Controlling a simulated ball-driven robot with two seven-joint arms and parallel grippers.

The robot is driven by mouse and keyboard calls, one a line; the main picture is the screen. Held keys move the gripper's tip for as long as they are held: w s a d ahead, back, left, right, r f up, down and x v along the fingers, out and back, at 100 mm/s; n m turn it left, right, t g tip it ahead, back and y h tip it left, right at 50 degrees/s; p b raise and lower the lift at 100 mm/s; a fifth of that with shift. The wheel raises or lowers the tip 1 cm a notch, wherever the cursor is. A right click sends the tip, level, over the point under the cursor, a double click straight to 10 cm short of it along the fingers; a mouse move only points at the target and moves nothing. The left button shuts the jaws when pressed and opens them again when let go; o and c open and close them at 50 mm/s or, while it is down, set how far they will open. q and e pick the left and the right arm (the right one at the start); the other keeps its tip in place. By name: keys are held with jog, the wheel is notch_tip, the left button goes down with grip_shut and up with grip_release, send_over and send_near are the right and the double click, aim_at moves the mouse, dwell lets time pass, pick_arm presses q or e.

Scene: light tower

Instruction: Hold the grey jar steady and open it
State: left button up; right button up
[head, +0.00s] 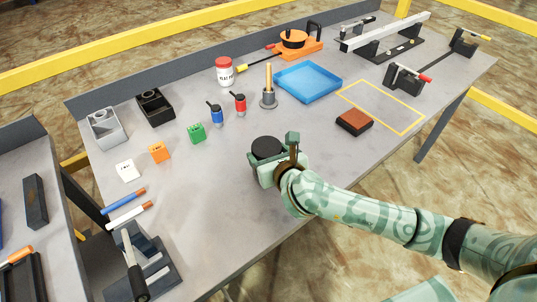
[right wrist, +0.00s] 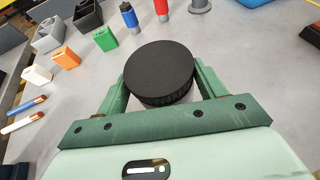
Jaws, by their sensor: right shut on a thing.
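The grey jar shows mostly as its round black ribbed lid (head: 267,146), near the front middle of the table. In the right wrist view the black lid (right wrist: 158,72) sits on top between my fingers, and the jar's body is almost wholly hidden below it. My right gripper (head: 270,158) is shut on the jar from the near side, one finger on each side. In the right wrist view the gripper (right wrist: 160,82) has its fingers flanking the lid; whether they press on the lid or the body just under it is hard to tell. My left gripper is not in view.
Behind the jar are a green block (head: 197,133), blue (head: 216,115) and red (head: 239,104) small bottles, and a grey holder (head: 268,98). A brown box (head: 354,122) lies to the right. Pens (head: 124,201) lie at the left. The table around the jar is clear.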

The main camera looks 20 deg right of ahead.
jog(key=shift+r, duration=0.1)
jog(key=o, duration=1.9)
jog(key=shift+c, duration=0.2)
